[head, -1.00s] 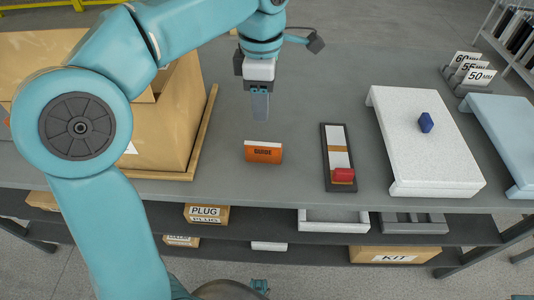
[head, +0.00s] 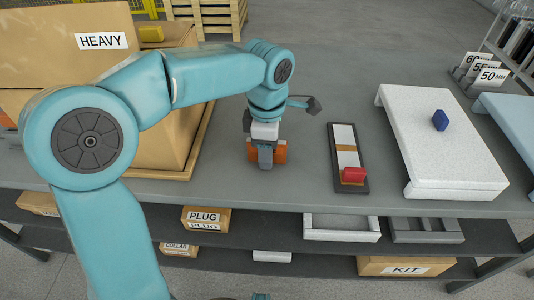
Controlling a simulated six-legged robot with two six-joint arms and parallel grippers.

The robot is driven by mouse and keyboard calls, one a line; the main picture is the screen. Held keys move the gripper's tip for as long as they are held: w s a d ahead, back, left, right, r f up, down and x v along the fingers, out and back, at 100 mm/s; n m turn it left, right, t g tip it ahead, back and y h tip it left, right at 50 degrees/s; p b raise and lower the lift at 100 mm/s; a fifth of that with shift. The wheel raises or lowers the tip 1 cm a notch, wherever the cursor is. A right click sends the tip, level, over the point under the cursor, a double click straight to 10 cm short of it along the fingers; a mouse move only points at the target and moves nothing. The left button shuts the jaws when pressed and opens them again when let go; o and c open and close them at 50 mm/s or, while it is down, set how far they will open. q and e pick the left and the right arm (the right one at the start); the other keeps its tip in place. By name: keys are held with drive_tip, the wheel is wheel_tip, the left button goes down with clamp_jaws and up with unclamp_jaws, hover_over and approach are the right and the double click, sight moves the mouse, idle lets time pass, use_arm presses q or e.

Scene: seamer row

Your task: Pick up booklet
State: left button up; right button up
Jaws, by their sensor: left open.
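The booklet (head: 281,152) is a small orange block, labelled "GUIDE" in the earlier frame, standing on the grey table near its front edge. My left gripper (head: 265,165) points down right at the booklet and hides its middle and label. Orange shows on both sides of the finger. The gripper is open. Whether the fingers touch the booklet cannot be told.
A large cardboard box (head: 100,42) marked "HEAVY" stands on a wooden pallet to the left. A dark tray (head: 334,178) with a red block (head: 353,175) lies to the right.

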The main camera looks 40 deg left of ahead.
use_arm(q)
clamp_jaws()
drive_tip(key=shift+r, duration=0.1)
